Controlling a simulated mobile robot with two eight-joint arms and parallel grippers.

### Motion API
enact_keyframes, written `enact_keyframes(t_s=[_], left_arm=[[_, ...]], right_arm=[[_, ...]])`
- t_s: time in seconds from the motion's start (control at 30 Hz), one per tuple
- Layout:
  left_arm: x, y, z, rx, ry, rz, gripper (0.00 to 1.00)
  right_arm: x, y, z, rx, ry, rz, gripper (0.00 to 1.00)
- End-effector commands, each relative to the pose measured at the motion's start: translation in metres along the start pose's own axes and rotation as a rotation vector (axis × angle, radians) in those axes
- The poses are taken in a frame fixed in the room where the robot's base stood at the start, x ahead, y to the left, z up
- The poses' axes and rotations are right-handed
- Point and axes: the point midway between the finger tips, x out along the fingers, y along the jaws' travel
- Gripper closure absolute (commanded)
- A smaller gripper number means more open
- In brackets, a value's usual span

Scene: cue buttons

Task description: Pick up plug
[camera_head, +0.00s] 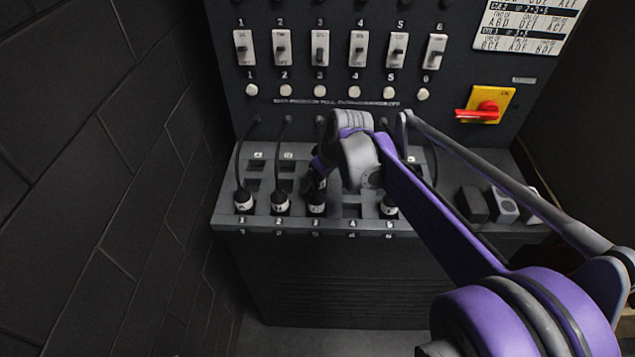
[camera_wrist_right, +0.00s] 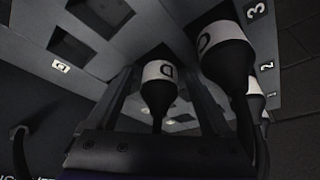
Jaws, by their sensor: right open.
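My right gripper (camera_head: 318,176) reaches down over the middle of the socket shelf from the right. In the right wrist view it (camera_wrist_right: 162,92) is open, with a finger on each side of a black-and-white plug marked D (camera_wrist_right: 159,90). I cannot tell if the fingers touch it. A plug marked C (camera_wrist_right: 222,45) stands just to the right, by the number 3. In the head view, plugs stand at position 1 (camera_head: 243,201), position 2 (camera_head: 280,203), position 3 (camera_head: 317,203) and position 5 (camera_head: 388,207). My gripper and arm hide part of the shelf.
The dark panel (camera_head: 300,110) behind carries a row of switches (camera_head: 320,48), round white buttons (camera_head: 320,90) and a red switch on yellow (camera_head: 485,105). Black cords (camera_head: 240,160) hang to the plugs. Small blocks (camera_head: 503,205) sit at the shelf's right.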

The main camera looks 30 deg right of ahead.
Motion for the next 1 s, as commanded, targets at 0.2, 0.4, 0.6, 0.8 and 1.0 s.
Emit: enact_keyframes(t_s=[0.2, 0.4, 0.6, 0.8, 1.0], left_arm=[[0.000, 0.000, 0.000, 0.000, 0.000, 0.000, 0.50], [0.000, 0.000, 0.000, 0.000, 0.000, 0.000, 0.50], [0.000, 0.000, 0.000, 0.000, 0.000, 0.000, 0.50], [0.000, 0.000, 0.000, 0.000, 0.000, 0.000, 0.50], [-0.003, 0.000, -0.003, 0.000, 0.002, 0.000, 0.50]], right_arm=[[0.000, 0.000, 0.000, 0.000, 0.000, 0.000, 0.52], [0.000, 0.000, 0.000, 0.000, 0.000, 0.000, 0.88], [-0.001, 0.000, 0.000, 0.000, 0.000, 0.000, 1.00], [-0.003, 0.000, -0.001, 0.000, 0.000, 0.000, 1.00], [-0.031, 0.000, -0.013, 0.001, 0.001, 0.001, 1.00]])
